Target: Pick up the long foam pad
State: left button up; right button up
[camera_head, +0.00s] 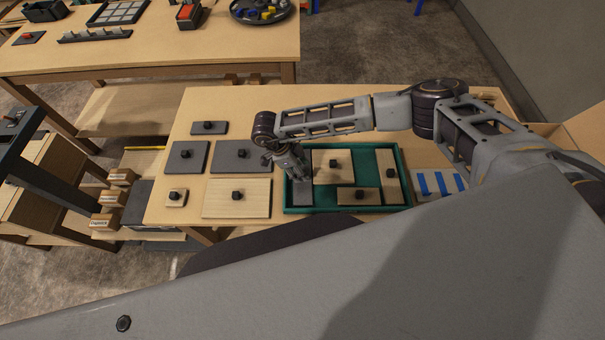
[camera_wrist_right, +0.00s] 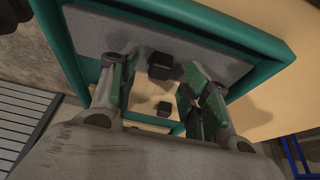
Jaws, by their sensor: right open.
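A long grey foam pad (camera_head: 302,193) with a black knob lies along the left side of the green tray. It also shows in the right wrist view (camera_wrist_right: 210,52), flat against the tray wall, with its black knob (camera_wrist_right: 160,66) between my fingers. My right gripper (camera_head: 298,172) is over this pad in the head view, partly hiding it. In the wrist view its fingers (camera_wrist_right: 158,78) are apart, one on each side of the knob. I cannot tell whether they touch it. My left gripper is not in view.
The green tray (camera_head: 350,211) also holds wooden panels with black knobs (camera_head: 332,165). Grey pads (camera_head: 188,157) and wooden panels (camera_head: 236,198) lie left of it. Blue strips (camera_head: 438,184) lie to the right. The table's back middle is clear, beneath my right arm.

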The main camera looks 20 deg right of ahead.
jog(key=shift+d+f, duration=0.2)
jog(key=shift+f, duration=0.35)
jog(key=shift+c, duration=0.5)
grip_shut()
